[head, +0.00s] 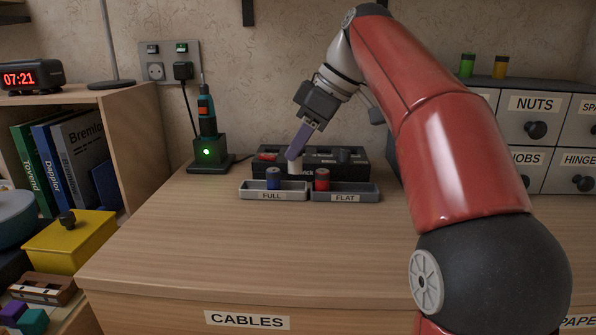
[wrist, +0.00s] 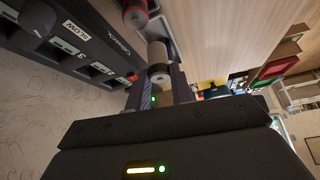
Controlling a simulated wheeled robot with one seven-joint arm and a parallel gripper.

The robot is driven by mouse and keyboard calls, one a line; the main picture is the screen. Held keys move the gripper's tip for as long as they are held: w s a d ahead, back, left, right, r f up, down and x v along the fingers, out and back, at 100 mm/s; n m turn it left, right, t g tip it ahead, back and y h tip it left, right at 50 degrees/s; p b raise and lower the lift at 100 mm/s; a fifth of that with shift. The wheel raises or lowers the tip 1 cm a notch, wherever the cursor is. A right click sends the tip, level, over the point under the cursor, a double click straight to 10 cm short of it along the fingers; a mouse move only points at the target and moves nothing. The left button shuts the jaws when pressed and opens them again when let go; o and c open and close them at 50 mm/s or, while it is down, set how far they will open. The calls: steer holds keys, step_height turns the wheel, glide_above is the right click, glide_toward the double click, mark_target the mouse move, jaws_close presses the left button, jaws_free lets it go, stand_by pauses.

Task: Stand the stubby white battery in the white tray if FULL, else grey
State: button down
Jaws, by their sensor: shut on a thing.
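My gripper (head: 294,156) points down and is shut on the stubby white battery (head: 295,168). In the wrist view the white battery (wrist: 157,52) stands out between the fingers (wrist: 158,90), beside the front of a black device. The fingers hide part of it. The tray labelled FULL (head: 248,193) is the lighter one, on the left, with a blue battery (head: 273,178) upright in it. The grey tray labelled FLAT (head: 368,193) is on the right, with a red battery (head: 322,180) upright in it. I cannot tell the held battery's exact height over the trays.
The black device (head: 345,168) stands directly behind the trays; its front has slots, a knob and a SLOW label (wrist: 73,28). A charging stand (head: 208,152) with a green light is to the left. Labelled drawers (head: 540,115) are at the right. The front worktop is clear.

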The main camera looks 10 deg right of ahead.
mark_target(300, 173)
steer(key=shift+f+b, duration=0.6)
steer(key=shift+f, duration=1.5)
steer(key=shift+f, duration=0.15)
steer(key=c, duration=1.2)
jaws_free()
steer(key=shift+c, duration=0.2)
